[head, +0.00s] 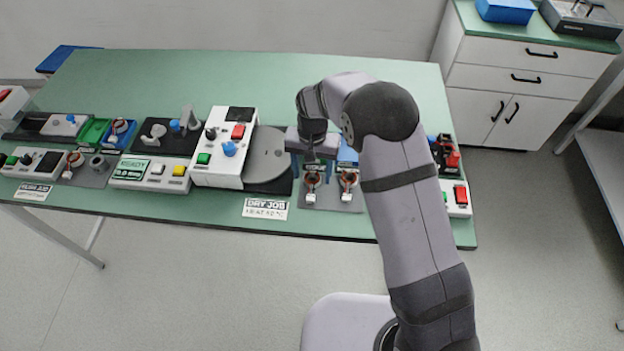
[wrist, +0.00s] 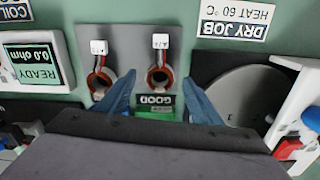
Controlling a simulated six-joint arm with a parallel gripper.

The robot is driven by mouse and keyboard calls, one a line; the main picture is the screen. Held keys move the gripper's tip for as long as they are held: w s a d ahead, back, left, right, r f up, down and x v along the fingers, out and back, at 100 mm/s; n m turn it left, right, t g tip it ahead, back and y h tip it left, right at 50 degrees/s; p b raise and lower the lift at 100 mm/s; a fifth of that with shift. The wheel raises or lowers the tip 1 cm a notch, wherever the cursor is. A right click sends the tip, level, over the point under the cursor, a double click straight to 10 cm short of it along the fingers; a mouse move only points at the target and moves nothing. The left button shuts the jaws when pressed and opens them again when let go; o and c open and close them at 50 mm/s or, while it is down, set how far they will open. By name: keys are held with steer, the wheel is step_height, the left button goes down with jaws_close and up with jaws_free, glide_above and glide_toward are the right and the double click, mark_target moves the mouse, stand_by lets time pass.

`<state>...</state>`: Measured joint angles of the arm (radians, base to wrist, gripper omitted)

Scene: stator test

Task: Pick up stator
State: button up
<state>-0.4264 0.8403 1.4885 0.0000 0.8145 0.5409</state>
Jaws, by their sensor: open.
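Two stators, ring-shaped with copper-orange windings and white tags, stand on a grey plate (head: 335,205). The left stator (head: 313,180) and the right stator (head: 348,181) show in the head view. In the wrist view they appear swapped: the left one is in the middle (wrist: 160,76) and the other is at the left (wrist: 100,80). The fingers point toward the middle stator, which lies just beyond the tips. In the head view my gripper (head: 312,160) is over the left stator's far side.
A round grey disc unit (head: 267,155) with a white control box (head: 222,150) stands to the left. A red-and-white box (head: 458,198) stands right of my arm. The table's back is clear.

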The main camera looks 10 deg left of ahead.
steer(key=shift+f, duration=0.8)
steer(key=c, duration=1.2)
steer(key=shift+c, duration=0.2)
steer(key=shift+r, duration=0.1)
